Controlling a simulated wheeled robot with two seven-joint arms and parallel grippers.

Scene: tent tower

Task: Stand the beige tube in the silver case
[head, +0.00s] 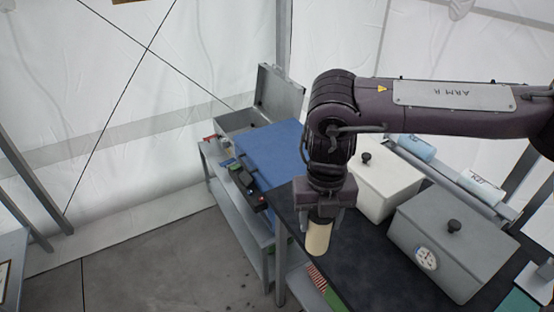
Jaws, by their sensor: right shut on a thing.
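The beige tube (318,238) hangs upright below my right gripper (320,216), which is shut on its upper part. It is over the left edge of the black-topped table. Whether its lower end touches anything is hard to tell. The open silver case (237,119) stands at the back on a grey bench, with its lid (280,95) raised. The blue case in front partly hides the inside of the silver case. My left gripper is not in view.
A blue case (272,153) lies on the grey bench (226,187), with small tools along its left side. On the black table (368,262) stand a white lidded box (384,186) and a grey box with a dial (455,240). Blue-white rolls (416,148) lie behind. Open floor (150,265) is at left.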

